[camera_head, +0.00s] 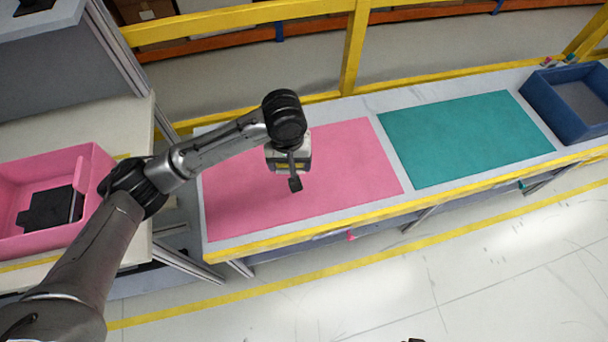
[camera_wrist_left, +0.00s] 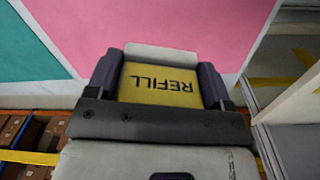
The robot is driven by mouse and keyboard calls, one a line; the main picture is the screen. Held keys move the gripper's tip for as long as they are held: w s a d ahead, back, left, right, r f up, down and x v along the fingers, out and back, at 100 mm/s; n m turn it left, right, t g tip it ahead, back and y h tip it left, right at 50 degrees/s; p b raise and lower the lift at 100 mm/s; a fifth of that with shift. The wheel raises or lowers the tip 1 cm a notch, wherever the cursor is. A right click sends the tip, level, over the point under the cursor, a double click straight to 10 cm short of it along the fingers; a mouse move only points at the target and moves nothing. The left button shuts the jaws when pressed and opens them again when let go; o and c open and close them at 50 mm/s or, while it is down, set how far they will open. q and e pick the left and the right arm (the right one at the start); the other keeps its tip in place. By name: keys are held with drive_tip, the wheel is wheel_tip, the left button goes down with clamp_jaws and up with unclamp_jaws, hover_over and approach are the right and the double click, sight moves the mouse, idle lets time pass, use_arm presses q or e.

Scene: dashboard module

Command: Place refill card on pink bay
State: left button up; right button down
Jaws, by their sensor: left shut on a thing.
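The refill card (camera_wrist_left: 160,86) is a yellow piece lettered "REFILL", seen in the left wrist view between two dark fingers. My left gripper (camera_wrist_left: 157,80) is shut on it. In the head view my left gripper (camera_head: 294,178) points down over the pink bay (camera_head: 345,165), a flat pink mat on the bench. Only a little of the card shows in the head view, and its height above the mat is hard to judge. The pink mat also shows in the left wrist view (camera_wrist_left: 190,25).
A teal mat (camera_head: 465,138) lies right of the pink one, with a blue tray (camera_head: 560,100) at the far right. A pink bin (camera_head: 40,170) holding a black item (camera_head: 50,207) stands left. A yellow railing (camera_head: 350,60) runs behind the bench. Both mats look clear.

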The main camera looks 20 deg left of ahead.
use_arm(q)
wheel_tip(320, 180, down, 13)
drive_tip(key=d+n+b, duration=0.2)
drive_tip(key=n+b, duration=0.1)
drive_tip(key=b, duration=0.1)
drive_tip(key=w+a+f+b, duration=0.1)
drive_tip(key=w+f, duration=0.1)
drive_tip(key=w+a+f+b, duration=0.2)
drive_tip(key=w+f, duration=0.1)
drive_tip(key=w+a+f+b, duration=0.1)
drive_tip(key=w+a+f, duration=0.1)
drive_tip(key=w, duration=0.1)
drive_tip(key=shift+w+a+f, duration=0.15)
drive_tip(key=shift+a+f, duration=0.05)
drive_tip(key=shift+a, duration=0.05)
drive_tip(key=shift+w+a+f+b, duration=0.15)
drive_tip(key=shift+w+a+b, duration=0.15)
drive_tip(key=shift+b, duration=0.05)
drive_tip(key=shift+f+b, duration=1)
drive_tip(key=shift+f, duration=1.1)
drive_tip(key=shift+r, duration=0.1)
use_arm(e)
wheel_tip(320, 180, down, 12)
drive_tip(key=shift+s+a, duration=0.15)
drive_tip(key=shift+a, duration=0.15)
drive_tip(key=shift+r, duration=0.15)
use_arm(q)
drive_tip(key=o, duration=0.9)
use_arm(e)
drive_tip(key=shift+d, duration=0.15)
